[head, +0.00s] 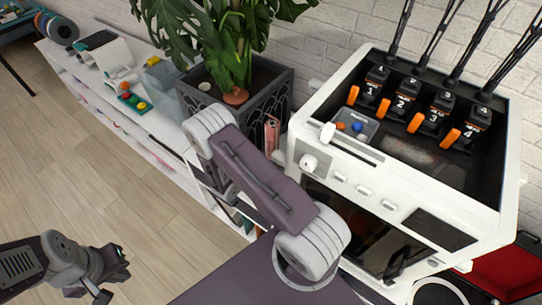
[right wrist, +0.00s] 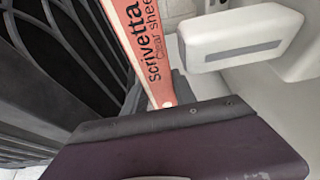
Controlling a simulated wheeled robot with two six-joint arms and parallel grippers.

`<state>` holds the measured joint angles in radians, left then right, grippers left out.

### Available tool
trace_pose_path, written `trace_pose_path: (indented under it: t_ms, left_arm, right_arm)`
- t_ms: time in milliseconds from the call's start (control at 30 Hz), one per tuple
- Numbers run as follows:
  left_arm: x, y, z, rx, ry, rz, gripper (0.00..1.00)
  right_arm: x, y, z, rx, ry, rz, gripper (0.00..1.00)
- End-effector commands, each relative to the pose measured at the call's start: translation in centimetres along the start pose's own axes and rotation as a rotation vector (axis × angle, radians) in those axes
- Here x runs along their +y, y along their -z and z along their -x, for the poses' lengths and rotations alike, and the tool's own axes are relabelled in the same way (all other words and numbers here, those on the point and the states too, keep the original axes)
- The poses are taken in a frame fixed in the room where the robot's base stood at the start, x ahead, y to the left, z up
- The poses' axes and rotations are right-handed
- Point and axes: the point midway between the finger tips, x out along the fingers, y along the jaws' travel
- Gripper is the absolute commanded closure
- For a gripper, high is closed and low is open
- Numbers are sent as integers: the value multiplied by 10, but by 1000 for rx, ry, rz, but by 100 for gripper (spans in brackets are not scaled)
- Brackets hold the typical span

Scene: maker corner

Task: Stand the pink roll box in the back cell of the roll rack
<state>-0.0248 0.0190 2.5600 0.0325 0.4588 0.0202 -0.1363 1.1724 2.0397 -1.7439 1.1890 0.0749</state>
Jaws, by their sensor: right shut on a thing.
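The pink roll box (head: 271,132) stands upright in the gap between the dark planter and the white machine in the head view. In the right wrist view the box (right wrist: 146,50) shows its lettering "scrivetta Clear sheet" and rises away from my gripper. My right gripper (right wrist: 160,97) is shut on its lower part; the dark fingers are partly hidden behind the gripper body, and my arm hides this gripper in the head view. My left gripper (head: 110,284) is empty and open above the floor at the lower left. I cannot make out the roll rack or its back cell.
The planter (head: 275,88) with a large plant stands close left of the box. The white machine (head: 365,190) stands close right; its pale protruding part (right wrist: 240,38) is near the box. A white shelf (head: 110,95) runs to the upper left. Open floor (head: 110,185) lies left.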

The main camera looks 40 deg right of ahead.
Motion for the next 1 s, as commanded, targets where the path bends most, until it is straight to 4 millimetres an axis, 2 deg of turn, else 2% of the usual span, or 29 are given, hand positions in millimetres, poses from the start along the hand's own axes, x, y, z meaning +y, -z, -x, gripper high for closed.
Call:
trace_pose_path:
  t_ms: [300, 333, 400, 667, 767, 867, 1000]
  left_arm:
    - [0, 0, -5, 0, 0, 0, 100]
    - [0, 0, -4, 0, 0, 0, 100]
    - [0, 0, -3, 0, 0, 0, 100]
    - [0, 0, -3, 0, 0, 0, 100]
    - [0, 0, 3, 0, 0, 0, 100]
    - [0, 0, -2, 0, 0, 0, 100]
    - [0, -1, -6, 0, 0, 0, 100]
  right_arm:
    - [0, 4, -2, -1, -1, 0, 100]
    - [0, 4, -1, -1, -1, 0, 62]
    - [0, 3, -1, -1, -1, 0, 46]
    - [0, 3, -1, -1, -1, 0, 46]
    - [0, -4, 2, -1, -1, 0, 46]
    - [2, 0, 16, -1, -6, 1, 46]
    - [3, 1, 48, -1, -9, 2, 46]
